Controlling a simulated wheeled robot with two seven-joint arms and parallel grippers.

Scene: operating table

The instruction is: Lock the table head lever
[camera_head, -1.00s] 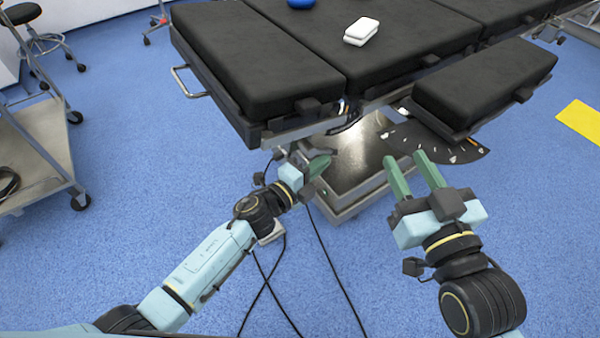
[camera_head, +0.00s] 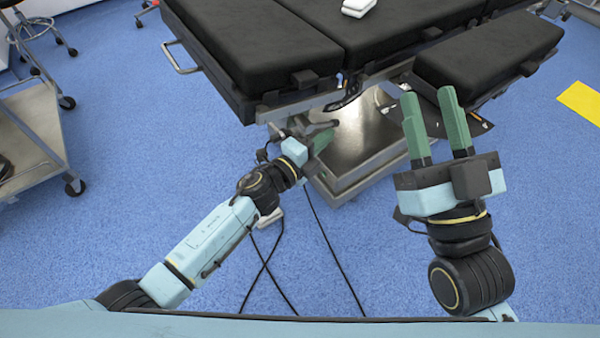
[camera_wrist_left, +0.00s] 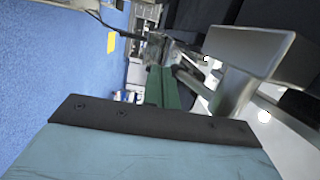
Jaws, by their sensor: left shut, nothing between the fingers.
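The operating table (camera_head: 268,62) has black pads over a metal frame. In the left wrist view, a grey lever with a broad flat handle (camera_wrist_left: 250,48) stands right of my green fingers, beside and apart from them. In the head view a small grey bar, seemingly this lever (camera_head: 320,127), shows under the table's near edge. My left gripper (camera_head: 324,138) is just below that edge, its fingers shut together and empty; they also show in the left wrist view (camera_wrist_left: 162,88). My right gripper (camera_head: 428,92) is open and empty, right of the metal table base (camera_head: 362,138).
The side pad (camera_head: 487,55) lies beyond my right gripper. A metal cart (camera_head: 35,125) stands at the left. A white object (camera_head: 358,8) lies on the table.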

